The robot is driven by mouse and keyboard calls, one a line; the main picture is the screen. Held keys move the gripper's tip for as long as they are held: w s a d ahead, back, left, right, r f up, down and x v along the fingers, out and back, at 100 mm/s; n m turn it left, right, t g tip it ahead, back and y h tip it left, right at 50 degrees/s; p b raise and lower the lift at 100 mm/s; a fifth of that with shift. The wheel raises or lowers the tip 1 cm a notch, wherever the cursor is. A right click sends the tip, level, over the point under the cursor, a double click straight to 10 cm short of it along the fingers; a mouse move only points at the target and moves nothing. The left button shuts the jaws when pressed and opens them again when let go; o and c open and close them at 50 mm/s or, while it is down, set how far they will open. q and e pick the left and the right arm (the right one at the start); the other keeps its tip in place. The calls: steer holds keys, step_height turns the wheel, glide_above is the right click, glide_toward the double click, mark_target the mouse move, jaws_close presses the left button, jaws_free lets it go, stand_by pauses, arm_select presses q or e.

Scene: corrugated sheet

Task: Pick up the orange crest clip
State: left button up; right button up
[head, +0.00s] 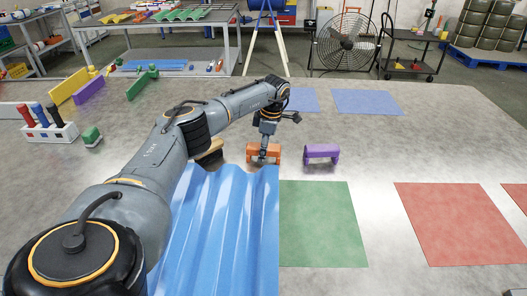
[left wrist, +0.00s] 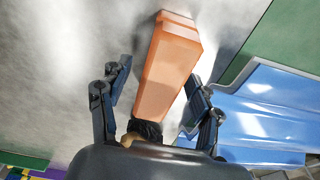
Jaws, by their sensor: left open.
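The orange crest clip (head: 275,151) stands on the grey table just beyond the far edge of the blue corrugated sheet (head: 225,225). My left gripper (head: 264,154) reaches down at the clip from above. In the left wrist view the orange clip (left wrist: 170,60) lies between the two spread fingers of my left gripper (left wrist: 160,78). The gripper is open, with a gap on the left side of the clip; the right finger is close to it, and I cannot tell if it touches. The sheet (left wrist: 258,105) also shows there. My right gripper is not in view.
A purple clip (head: 321,151) stands just right of the orange one. Green (head: 322,225) and red (head: 450,222) mats lie flat at the right, a blue mat (head: 367,102) farther back. A rack (head: 50,132) with several coloured items stands at the left.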

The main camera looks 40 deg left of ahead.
arm_select(q)
steer(key=c, duration=1.3)
